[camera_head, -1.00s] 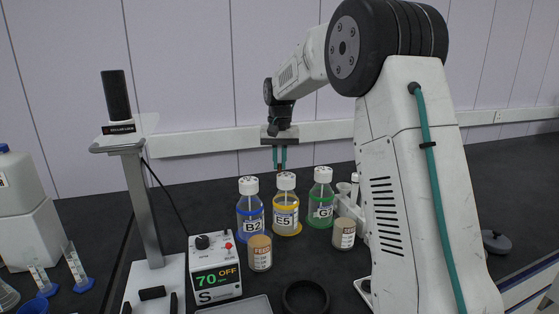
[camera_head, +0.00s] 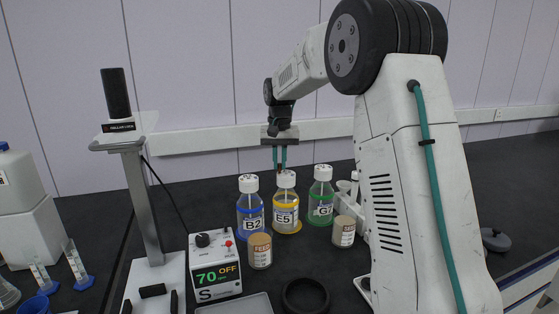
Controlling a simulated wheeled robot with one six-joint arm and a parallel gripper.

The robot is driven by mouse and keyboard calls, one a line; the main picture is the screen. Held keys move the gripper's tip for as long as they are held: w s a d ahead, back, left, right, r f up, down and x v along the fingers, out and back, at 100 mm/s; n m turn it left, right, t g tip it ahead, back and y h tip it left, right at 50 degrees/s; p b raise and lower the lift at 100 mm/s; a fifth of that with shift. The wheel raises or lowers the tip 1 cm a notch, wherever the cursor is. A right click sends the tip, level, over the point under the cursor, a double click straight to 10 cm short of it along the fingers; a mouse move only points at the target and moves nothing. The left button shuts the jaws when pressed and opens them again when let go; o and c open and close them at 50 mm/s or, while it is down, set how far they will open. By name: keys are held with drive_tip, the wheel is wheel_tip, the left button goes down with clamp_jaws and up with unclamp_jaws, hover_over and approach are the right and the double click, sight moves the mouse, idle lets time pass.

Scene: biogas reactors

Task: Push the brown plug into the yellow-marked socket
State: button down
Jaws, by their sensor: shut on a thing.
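The yellow-marked bottle E5 (camera_head: 286,216) stands upright in the middle of a row of three. It has a white cap (camera_head: 288,180), a yellow ring and a yellow base. My gripper (camera_head: 279,169) points straight down above this cap, with two teal fingers. It is shut on a small dark brown piece, the brown plug (camera_head: 280,178), which shows at the fingertips against the cap. The socket opening is too small to see, and I cannot tell whether the plug is inside it or only over it.
Blue-marked bottle B2 (camera_head: 250,217) stands close on the left and green-marked bottle G (camera_head: 320,204) on the right. Two feed jars (camera_head: 260,252) (camera_head: 344,232) stand in front. A stirrer control box (camera_head: 215,270), a stand (camera_head: 143,205) and a black ring (camera_head: 306,296) are nearer.

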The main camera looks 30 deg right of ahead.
drive_tip(key=shift+f, duration=0.55)
idle(1.4)
drive_tip(key=c, duration=1.4)
unclamp_jaws()
wheel_tip(320, 180, up, 8)
drive_tip(key=shift+f, duration=0.1)
drive_tip(key=shift+r, duration=3)
